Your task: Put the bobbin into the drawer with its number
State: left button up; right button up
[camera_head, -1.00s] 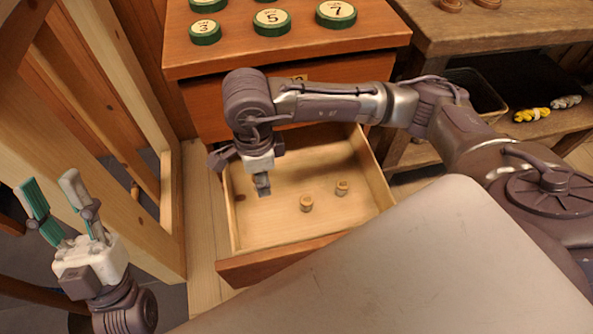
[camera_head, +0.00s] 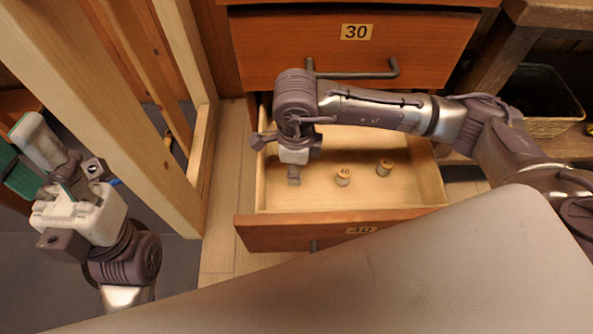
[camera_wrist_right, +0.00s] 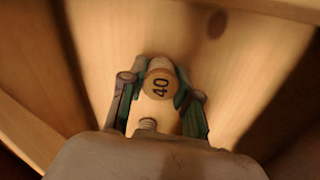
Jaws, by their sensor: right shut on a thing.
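The bobbin (camera_wrist_right: 160,86), a small pale wooden spool with 40 on its round end, sits between the fingers of my right gripper (camera_wrist_right: 158,92) in the right wrist view. In the head view my right gripper (camera_head: 294,180) points down over the left part of the open drawer (camera_head: 290,228); the held bobbin is hidden there. The drawer's front label (camera_head: 361,230) seems to read 40, seen at a steep slant. My left gripper (camera_head: 28,155) is open and empty at the far left, away from the drawer.
The shut drawer 30 (camera_head: 350,50) is above. A wooden frame (camera_head: 120,90) stands at left, a basket (camera_head: 545,110) at right.

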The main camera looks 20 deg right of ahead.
jog(key=shift+f, duration=0.35)
jog(key=shift+r, duration=0.1)
jog(key=o, duration=0.4)
jog(key=shift+f, duration=0.2)
jog(key=o, duration=0.5)
jog(key=shift+c, duration=0.2)
jog(key=shift+r, duration=0.1)
